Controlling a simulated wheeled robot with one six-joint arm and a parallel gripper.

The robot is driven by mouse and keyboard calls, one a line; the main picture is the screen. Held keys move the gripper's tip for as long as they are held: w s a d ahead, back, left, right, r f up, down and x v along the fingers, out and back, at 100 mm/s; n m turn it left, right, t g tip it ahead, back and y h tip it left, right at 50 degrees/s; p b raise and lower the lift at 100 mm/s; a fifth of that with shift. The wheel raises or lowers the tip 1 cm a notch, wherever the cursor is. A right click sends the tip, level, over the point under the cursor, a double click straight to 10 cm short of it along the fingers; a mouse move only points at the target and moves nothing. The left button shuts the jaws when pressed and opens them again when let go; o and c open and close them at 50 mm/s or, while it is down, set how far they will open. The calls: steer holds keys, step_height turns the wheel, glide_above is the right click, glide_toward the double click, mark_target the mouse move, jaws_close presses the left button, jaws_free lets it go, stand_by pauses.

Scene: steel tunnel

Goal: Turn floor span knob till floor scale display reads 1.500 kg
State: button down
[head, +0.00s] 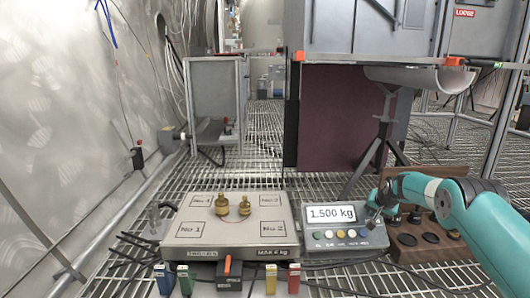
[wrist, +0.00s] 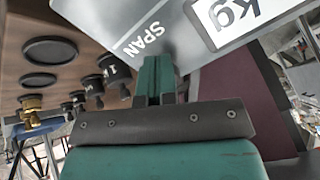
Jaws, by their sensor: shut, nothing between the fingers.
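The floor scale display (head: 331,214) reads 1.500 kg on its white screen, in a grey housing with a row of coloured buttons below. In the wrist view the housing (wrist: 118,22) carries the word SPAN, and part of the screen (wrist: 225,14) shows "kg". My gripper (head: 374,208) is at the right end of the housing. Its teal fingers (wrist: 154,80) are shut with nothing between them, close to the SPAN label.
A wooden weight block (head: 415,252) with round recesses and dark weights stands right of the display, under my arm. Yellow, red, green and blue tagged blocks (head: 271,279) and a dark box with an orange switch (head: 228,275) lie in front. Cables cross the grating.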

steer(key=shift+w+d, duration=0.25)
steer(key=shift+w, duration=0.5)
stand_by(1.1)
steer(key=shift+s+a+p, duration=0.25)
steer(key=shift+s+p, duration=0.05)
steer(key=shift+p, duration=0.2)
steer(key=p, duration=0.2)
steer(key=r+p, duration=0.1)
steer(key=p, duration=0.1)
steer(key=shift+s+a, duration=0.15)
steer(key=shift+s, duration=0.15)
steer(key=shift+s+r+p, duration=0.1)
steer(key=shift+r+p, duration=0.15)
steer(key=shift+p, duration=0.25)
steer(key=p+v, duration=0.3)
steer(key=p, duration=0.2)
steer(key=shift+s+r+p, duration=0.2)
steer(key=shift+s+p, duration=0.1)
steer(key=shift+s, duration=0.1)
